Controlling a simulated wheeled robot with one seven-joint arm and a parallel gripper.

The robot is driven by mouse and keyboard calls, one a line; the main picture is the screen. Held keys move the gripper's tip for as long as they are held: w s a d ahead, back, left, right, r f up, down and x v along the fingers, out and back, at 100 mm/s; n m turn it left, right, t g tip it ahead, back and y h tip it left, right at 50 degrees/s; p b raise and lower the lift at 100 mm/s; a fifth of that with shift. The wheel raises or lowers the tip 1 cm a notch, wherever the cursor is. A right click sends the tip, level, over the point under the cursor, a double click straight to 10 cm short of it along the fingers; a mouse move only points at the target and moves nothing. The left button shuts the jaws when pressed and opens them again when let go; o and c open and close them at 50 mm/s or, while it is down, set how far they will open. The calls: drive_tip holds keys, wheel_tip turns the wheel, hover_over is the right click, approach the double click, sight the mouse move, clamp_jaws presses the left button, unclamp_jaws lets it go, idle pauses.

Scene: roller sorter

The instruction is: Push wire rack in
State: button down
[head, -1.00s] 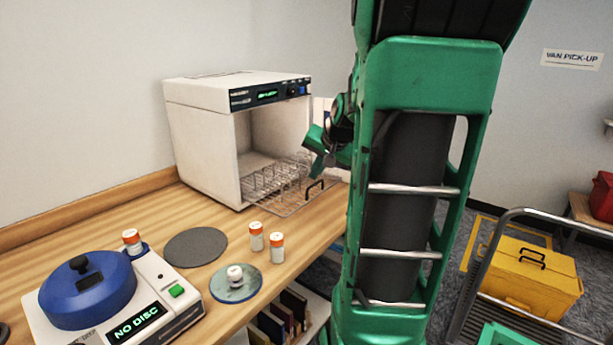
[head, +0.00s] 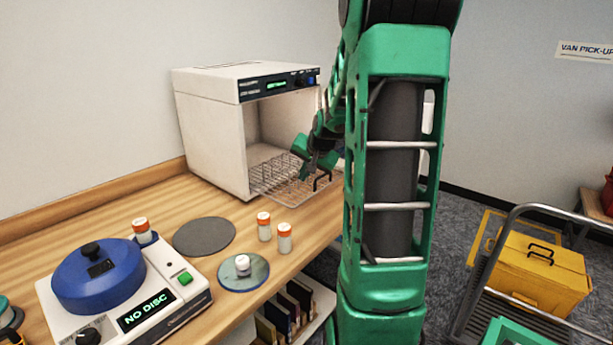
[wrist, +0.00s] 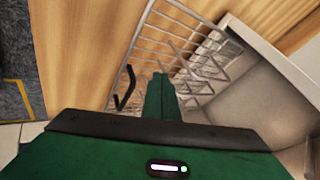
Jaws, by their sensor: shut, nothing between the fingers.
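The wire rack (head: 275,180) sticks partly out of the open front of the white cabinet (head: 212,140). Its black handle (head: 322,181) is at the outer front edge. My gripper (head: 306,172) is shut and empty, over the front part of the rack. In the wrist view my gripper's fingers (wrist: 159,82) point down over the rack's wires (wrist: 172,32), beside the black handle (wrist: 125,88). I cannot tell whether the fingers touch the rack. The cabinet's opening (wrist: 265,90) is at the right in the wrist view.
Two orange-capped bottles (head: 264,226) stand on the wooden bench (head: 130,210), near a grey disc (head: 204,236) and a blue-green disc (head: 243,272). A blue-lidded machine (head: 98,272) is at the left. A yellow box (head: 540,275) rests on a cart at the right.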

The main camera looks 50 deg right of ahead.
drive_tip(key=shift+d, duration=0.1)
drive_tip(key=shift+w, duration=0.55)
drive_tip(key=w, duration=0.6)
drive_tip(key=w+a, duration=0.1)
drive_tip(key=w, duration=1.1)
drive_tip(key=shift+w+a, duration=0.2)
drive_tip(key=shift+a, duration=0.2)
drive_tip(key=shift+w+r, duration=0.15)
drive_tip(key=shift+w, duration=0.4)
drive_tip(key=shift+a, duration=0.1)
